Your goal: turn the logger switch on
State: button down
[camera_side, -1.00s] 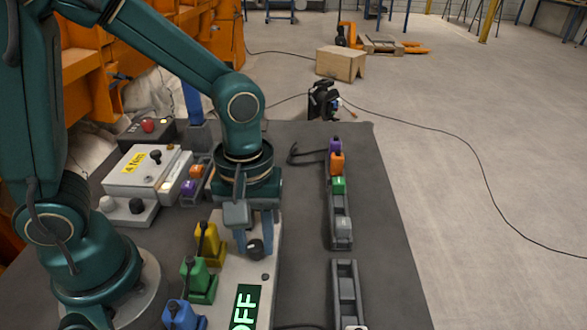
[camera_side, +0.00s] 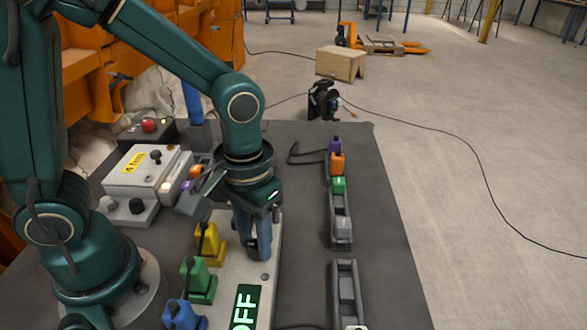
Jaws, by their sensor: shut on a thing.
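The black switch knob, seen on the panel a second ago, is now hidden behind my gripper's fingers. My gripper (camera_side: 259,252) points down at the knob's spot on the panel's right side and is shut on the knob. Which way the knob points cannot be seen.
Yellow (camera_side: 209,250), green (camera_side: 200,283) and blue (camera_side: 181,315) plugs stand along the panel's left edge. A grey control box (camera_side: 150,172) sits behind left.

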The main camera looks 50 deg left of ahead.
aim_at(255, 244)
jog(key=m, duration=0.5)
dwell(0.6)
jog(key=c, duration=0.6)
grip_release()
jog(key=shift+r, duration=2.6)
